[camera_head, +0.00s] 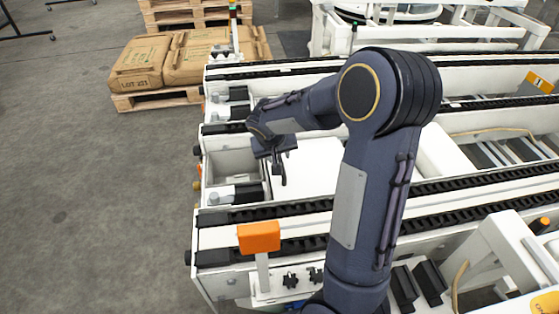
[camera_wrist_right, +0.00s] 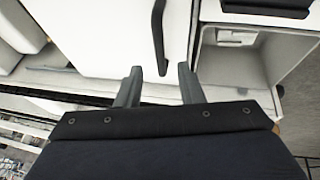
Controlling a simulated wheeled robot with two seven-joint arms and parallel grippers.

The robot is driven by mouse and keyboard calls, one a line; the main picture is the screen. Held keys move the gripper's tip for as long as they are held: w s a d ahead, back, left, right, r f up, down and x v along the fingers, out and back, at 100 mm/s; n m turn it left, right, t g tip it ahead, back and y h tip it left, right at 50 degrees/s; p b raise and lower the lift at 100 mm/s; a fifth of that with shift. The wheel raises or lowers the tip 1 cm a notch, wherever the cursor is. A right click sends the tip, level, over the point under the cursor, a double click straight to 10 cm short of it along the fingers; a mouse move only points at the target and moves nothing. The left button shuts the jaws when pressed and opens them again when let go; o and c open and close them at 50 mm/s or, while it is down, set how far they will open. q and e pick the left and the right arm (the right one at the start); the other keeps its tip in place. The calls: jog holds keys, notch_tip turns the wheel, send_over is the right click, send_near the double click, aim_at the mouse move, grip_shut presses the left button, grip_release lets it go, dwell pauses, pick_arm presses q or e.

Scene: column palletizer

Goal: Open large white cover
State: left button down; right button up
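The large white cover (camera_head: 312,163) lies flat between the black conveyor tracks, partly hidden by my right arm in the head view. In the right wrist view the white cover (camera_wrist_right: 105,35) fills the upper middle, with a black bar handle (camera_wrist_right: 158,35) near its right edge. My right gripper (camera_head: 279,172) is over the left end of the cover. In the wrist view the right gripper (camera_wrist_right: 158,72) has its fingers spread, with nothing between them. The handle's near end lies just beyond the fingertips, roughly centred between them. My left gripper is not in view.
An open grey recess (camera_head: 232,165) lies left of the cover, and it also shows in the wrist view (camera_wrist_right: 232,65). An orange box on a post (camera_head: 259,237) stands at the front left. Brown sacks (camera_head: 140,63) lie on a pallet behind left. The floor at left is clear.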

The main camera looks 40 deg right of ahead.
aim_at(280, 161)
jog(key=b+x, duration=0.1)
jog(key=x, duration=0.4)
grip_shut()
